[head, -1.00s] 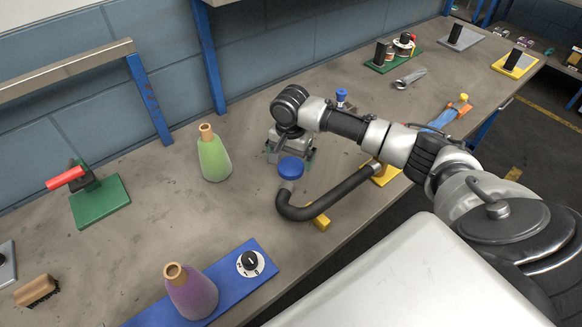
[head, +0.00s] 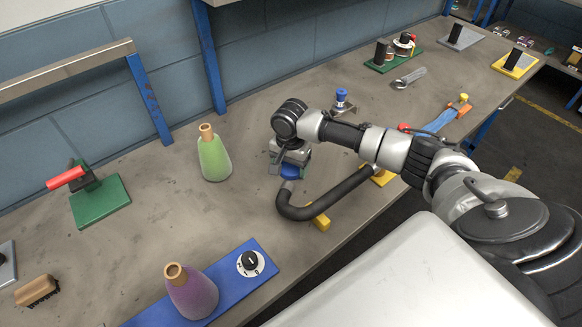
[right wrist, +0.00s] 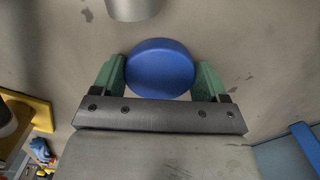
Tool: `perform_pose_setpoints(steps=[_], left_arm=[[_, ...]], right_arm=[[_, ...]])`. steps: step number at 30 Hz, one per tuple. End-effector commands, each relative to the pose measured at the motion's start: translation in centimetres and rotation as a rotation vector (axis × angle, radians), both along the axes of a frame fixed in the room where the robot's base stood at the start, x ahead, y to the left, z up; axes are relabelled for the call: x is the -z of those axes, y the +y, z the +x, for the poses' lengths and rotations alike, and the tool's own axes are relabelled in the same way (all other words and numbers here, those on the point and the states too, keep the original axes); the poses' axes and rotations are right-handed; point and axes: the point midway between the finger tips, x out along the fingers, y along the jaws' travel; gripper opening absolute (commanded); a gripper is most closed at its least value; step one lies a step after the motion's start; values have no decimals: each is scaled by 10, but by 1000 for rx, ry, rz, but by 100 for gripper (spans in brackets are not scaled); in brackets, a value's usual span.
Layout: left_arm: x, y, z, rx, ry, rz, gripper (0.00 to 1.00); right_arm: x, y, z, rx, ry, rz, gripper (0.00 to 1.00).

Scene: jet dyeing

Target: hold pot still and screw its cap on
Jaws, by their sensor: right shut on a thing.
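A round blue cap (right wrist: 160,68) sits between the two green fingers of my right gripper (right wrist: 161,76) in the right wrist view, with a finger against each side. In the head view, my right gripper (head: 290,157) is low over the bench and covers most of the cap (head: 289,171). The gripper is shut on the cap. What is under the cap is hidden, so I cannot make out the pot's body or whether the cap is seated. My left gripper is not in view.
A black bent pipe (head: 301,213) with a grey end lies close in front of the cap, beside a yellow block (head: 320,222). A green flask (head: 214,158), a purple flask (head: 192,295) and a green clamp base (head: 100,201) stand left.

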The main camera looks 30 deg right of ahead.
Motion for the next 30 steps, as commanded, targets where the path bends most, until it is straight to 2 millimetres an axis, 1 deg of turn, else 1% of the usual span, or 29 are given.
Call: perform_pose_setpoints(steps=[6, 10, 14, 16, 17, 24, 27, 30], left_arm=[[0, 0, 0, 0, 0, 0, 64], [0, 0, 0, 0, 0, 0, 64], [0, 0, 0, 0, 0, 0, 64], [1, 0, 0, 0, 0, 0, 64], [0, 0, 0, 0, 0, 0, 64], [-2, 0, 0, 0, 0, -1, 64], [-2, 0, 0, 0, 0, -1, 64], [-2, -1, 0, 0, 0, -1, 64]], right_arm=[[-1, 0, 0, 0, -1, 0, 51], [-9, 0, 0, 0, -1, 0, 51], [-27, 0, 1, 0, -4, 0, 51], [-41, 0, 1, 0, -5, 2, 51], [-45, -1, -3, -1, -1, 0, 51], [-76, -4, -60, -2, 1, -3, 51], [-88, -5, -80, -1, 1, -3, 51], [-98, -5, -96, -2, 1, -3, 51]])
